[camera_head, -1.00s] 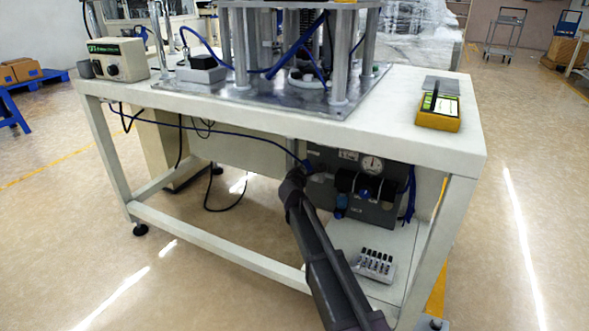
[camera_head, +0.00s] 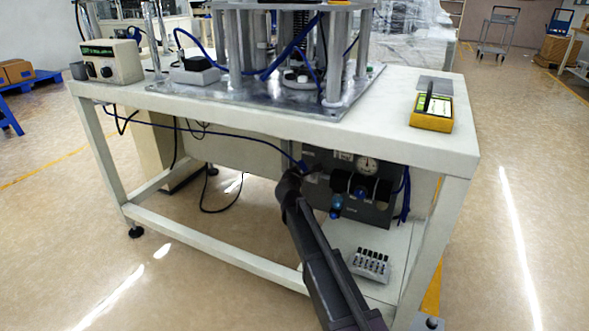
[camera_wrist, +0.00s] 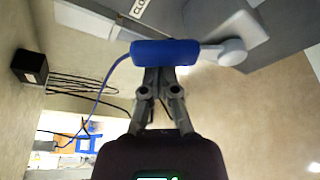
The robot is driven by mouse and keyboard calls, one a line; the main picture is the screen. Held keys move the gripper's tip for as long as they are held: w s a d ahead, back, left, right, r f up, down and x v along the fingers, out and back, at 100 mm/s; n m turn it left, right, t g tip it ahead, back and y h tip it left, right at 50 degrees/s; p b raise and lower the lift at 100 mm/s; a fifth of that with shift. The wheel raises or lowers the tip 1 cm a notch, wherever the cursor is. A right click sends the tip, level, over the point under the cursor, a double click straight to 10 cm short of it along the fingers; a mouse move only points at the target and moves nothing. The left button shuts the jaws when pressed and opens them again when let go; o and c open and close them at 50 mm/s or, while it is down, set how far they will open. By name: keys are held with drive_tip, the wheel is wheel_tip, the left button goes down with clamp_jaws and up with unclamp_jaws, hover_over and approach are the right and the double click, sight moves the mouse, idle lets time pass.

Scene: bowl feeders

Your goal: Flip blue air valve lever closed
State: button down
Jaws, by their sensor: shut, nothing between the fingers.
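The blue valve lever (camera_wrist: 165,52) lies crosswise in the wrist view, its right end meeting a pale rounded pivot (camera_wrist: 232,52) on a grey block. My gripper (camera_wrist: 158,76) is shut and empty. Its fingertips are at the lever's lower edge, close to or touching it; I cannot tell which. In the head view a small blue part, likely the lever (camera_head: 303,166), shows at the left of the grey air panel under the table. My dark arm reaches up to it, and the fingertips are not clear there.
The grey air panel (camera_head: 372,210) carries a gauge (camera_head: 367,167) and blue-topped parts. The white table (camera_head: 300,118) top overhangs it. A small rack of black-topped pieces (camera_head: 371,265) sits on the lower shelf. A blue hose (camera_head: 240,132) runs in from the left.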

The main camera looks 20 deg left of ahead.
drive_tip(key=shift+d+r, duration=0.25)
drive_tip(key=shift+d+r+p, duration=0.45)
drive_tip(key=shift+d+p, duration=0.1)
drive_tip(key=shift+p, duration=0.15)
drive_tip(key=shift+d+r, duration=0.15)
drive_tip(key=shift+d, duration=0.4)
drive_tip(key=shift+w+a, duration=0.1)
drive_tip(key=shift+a, duration=0.7)
approach(305, 166)
drive_tip(key=a, duration=0.1)
drive_tip(key=a+f, duration=0.1)
drive_tip(key=s+a, duration=0.1)
drive_tip(key=shift+a+f, duration=0.3)
